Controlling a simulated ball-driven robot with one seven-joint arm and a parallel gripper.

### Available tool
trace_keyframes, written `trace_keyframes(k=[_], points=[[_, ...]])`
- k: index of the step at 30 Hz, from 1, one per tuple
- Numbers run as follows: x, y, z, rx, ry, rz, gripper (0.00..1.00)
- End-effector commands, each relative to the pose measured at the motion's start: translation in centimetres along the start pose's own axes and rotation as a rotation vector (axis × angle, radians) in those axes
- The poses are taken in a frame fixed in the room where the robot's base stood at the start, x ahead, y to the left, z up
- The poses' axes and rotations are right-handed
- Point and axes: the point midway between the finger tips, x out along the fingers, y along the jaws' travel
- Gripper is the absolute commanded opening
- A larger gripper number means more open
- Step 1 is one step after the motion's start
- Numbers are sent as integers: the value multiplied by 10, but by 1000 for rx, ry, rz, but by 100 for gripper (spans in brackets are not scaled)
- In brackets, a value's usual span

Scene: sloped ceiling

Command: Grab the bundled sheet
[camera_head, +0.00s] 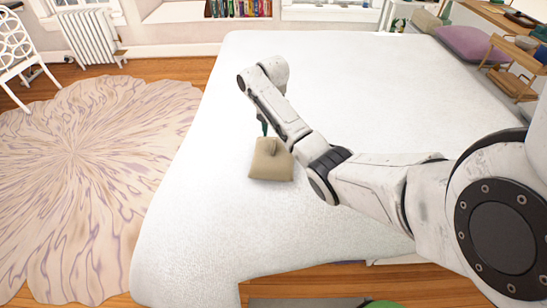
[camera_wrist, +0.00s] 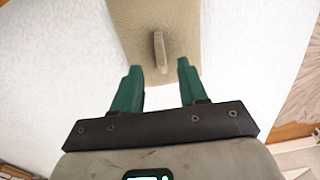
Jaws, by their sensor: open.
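The bundled sheet (camera_head: 270,166) is a beige, squarish bundle with a raised fold on top, lying on the white bed. In the wrist view, the beige bundle (camera_wrist: 183,28) is at the top, with its narrow upright fold (camera_wrist: 160,52) lined up between the fingers. My gripper (camera_wrist: 160,75) has two green fingers, spread apart with nothing clamped between them. The fingertips reach the near edge of the bundle in that view; whether they touch it I cannot tell. In the head view, my gripper (camera_head: 265,129) points down just behind the bundle, mostly hidden by my arm.
The white bed (camera_head: 200,220) is wide and otherwise clear around the bundle. A purple pillow (camera_head: 469,43) lies at its far right, near wooden shelves (camera_head: 512,82). A round patterned rug (camera_head: 85,165), a white chair (camera_head: 18,50) and a radiator (camera_head: 88,38) are at the left.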

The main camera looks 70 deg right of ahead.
Motion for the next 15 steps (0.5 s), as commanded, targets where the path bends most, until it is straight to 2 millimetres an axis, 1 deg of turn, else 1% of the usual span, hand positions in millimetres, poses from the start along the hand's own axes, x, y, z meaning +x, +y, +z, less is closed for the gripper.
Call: trace_keyframes(k=[1,3,8,15], points=[[7,0,0,0,-1,0,43],[13,0,0,0,0,-1,43],[21,0,-1,-1,1,-1,43],[54,3,-4,-1,1,1,43]])
